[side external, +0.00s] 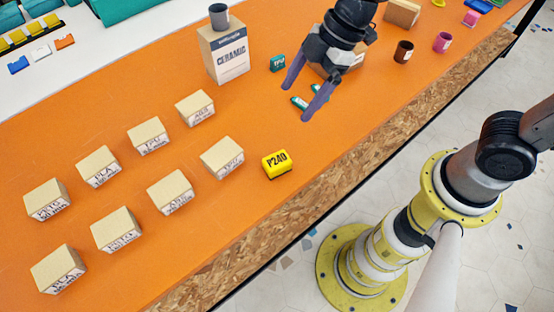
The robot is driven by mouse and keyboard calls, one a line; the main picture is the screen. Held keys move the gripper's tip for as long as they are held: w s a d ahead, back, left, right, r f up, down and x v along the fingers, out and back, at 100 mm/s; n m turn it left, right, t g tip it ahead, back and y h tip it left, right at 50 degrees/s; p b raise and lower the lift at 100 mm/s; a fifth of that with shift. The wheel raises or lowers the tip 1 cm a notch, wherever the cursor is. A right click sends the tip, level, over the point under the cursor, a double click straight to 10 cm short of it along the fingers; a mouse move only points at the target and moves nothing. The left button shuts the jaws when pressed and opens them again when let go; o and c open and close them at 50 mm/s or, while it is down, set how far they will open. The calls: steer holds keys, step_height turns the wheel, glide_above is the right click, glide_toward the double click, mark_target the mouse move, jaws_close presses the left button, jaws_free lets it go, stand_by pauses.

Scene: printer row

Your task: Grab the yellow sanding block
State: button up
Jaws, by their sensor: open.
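The yellow sanding block (277,164) lies on the orange tabletop near the front edge, with "P240" in dark letters on its top. My gripper (295,103) is open, its two purple-grey fingers pointing down and to the left. It hangs up and to the right of the yellow block in the picture, apart from it. Nothing is seen between the fingers except small teal pieces and the table behind them.
Several labelled beige blocks (222,158) stand in two rows left of the yellow block. A box marked "CERAMIC" (229,56) carries a grey cup (219,17). Small teal pieces (299,103) lie behind my fingers. A brown cup (403,51) stands at the right.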

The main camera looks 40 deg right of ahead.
steer(key=g, duration=0.1)
glide_toward(278, 159)
steer(key=shift+n, duration=0.3)
steer(key=x, duration=0.4)
steer(key=shift+w+a+f, duration=0.1)
steer(key=shift+a+f, duration=0.05)
steer(key=shift+a, duration=0.3)
steer(key=shift+d+x, duration=0.15)
steer(key=shift+x, duration=1.35)
steer(key=shift+d+x, duration=0.15)
steer(key=shift+x, duration=1.3)
steer(key=shift+f, duration=0.15)
jaws_close()
